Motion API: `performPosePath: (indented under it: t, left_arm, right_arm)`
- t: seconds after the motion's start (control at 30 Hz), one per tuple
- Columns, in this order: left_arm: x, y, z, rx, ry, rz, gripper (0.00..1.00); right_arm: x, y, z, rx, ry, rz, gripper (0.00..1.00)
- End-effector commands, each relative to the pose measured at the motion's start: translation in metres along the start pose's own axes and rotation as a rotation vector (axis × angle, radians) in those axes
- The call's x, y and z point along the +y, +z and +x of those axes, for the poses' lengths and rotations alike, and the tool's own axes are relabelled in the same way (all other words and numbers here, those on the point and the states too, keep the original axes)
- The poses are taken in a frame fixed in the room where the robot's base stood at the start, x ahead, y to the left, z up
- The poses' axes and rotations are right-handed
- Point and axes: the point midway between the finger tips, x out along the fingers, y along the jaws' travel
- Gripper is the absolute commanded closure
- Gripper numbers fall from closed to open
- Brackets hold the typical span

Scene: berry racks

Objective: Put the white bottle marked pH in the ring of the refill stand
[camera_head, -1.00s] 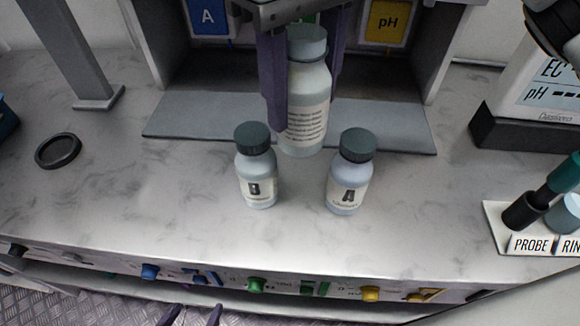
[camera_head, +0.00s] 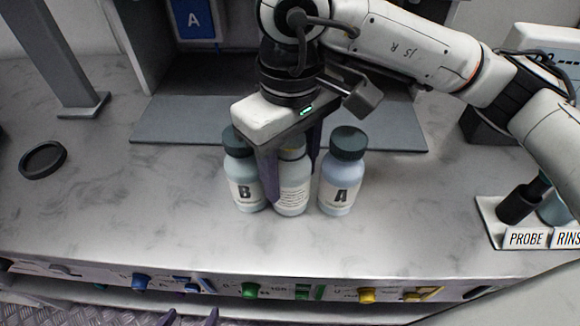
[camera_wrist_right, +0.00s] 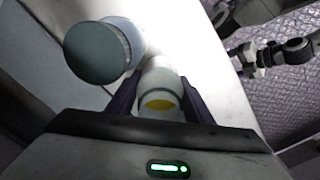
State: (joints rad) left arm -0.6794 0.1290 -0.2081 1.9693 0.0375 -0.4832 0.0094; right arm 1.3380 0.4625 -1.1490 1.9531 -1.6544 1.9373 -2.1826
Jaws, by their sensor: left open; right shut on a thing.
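My right gripper (camera_head: 285,165) is shut on a pale bottle (camera_head: 293,190) between bottle B (camera_head: 243,180) and bottle A (camera_head: 341,180). Small print faces the head camera; no pH mark is legible. In the right wrist view, the held bottle (camera_wrist_right: 160,85) has a white top with a yellow patch between the fingers. A dark-capped bottle (camera_wrist_right: 95,50) is close beside it there. My left gripper (camera_head: 190,318) shows only its fingertips, open, at the lower edge. A dark ring (camera_head: 43,159) is at the left, near a grey post (camera_head: 65,60); I cannot tell whether they are joined.
A grey housing with a blue A sign (camera_head: 193,20) stands behind, with a grey mat (camera_head: 180,120). A PROBE and RINSE holder (camera_head: 490,215) is at the right. Knobs line the front edge. The counter between the ring and bottle B is clear.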

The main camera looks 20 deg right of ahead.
Motion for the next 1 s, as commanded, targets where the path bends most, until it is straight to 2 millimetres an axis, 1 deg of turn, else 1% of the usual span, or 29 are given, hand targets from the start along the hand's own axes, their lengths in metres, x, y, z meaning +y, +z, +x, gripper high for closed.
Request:
performPosePath:
  t: [0.1,0.23,0.27,0.3,0.37,0.63,0.77,0.87,1.0]
  left_arm:
    - [0.000,0.002,0.001,-0.004,-0.001,-0.001,0.32]
    - [-0.001,0.009,0.005,-0.007,-0.001,0.000,0.32]
    - [-0.001,0.008,0.004,-0.009,-0.001,0.000,0.32]
    - [0.000,0.008,0.003,-0.010,-0.001,0.000,0.32]
    - [0.000,0.008,0.003,-0.011,-0.001,0.000,0.32]
    - [0.001,0.005,0.001,-0.006,0.001,-0.001,0.32]
    - [0.001,0.000,-0.005,-0.006,0.001,-0.002,0.32]
    - [0.001,0.002,-0.002,-0.004,0.001,-0.003,0.32]
    - [0.001,0.004,-0.002,-0.009,0.001,-0.003,0.32]
  right_arm:
    - [0.000,0.000,-0.001,0.002,0.000,0.000,0.89]
    - [0.000,0.000,0.005,0.002,0.000,0.000,0.89]
    - [0.000,0.000,0.003,0.001,0.000,0.000,0.50]
    - [0.000,0.000,0.003,0.000,0.000,0.000,0.43]
    - [0.000,0.000,0.003,0.000,0.000,0.000,0.35]
    - [0.000,0.000,0.002,0.000,0.000,0.000,0.35]
    - [0.000,0.000,-0.004,0.000,0.000,0.000,0.35]
    - [0.000,-0.001,-0.018,0.006,0.001,0.000,0.35]
    - [0.000,-0.002,-0.049,0.006,0.002,0.002,0.35]
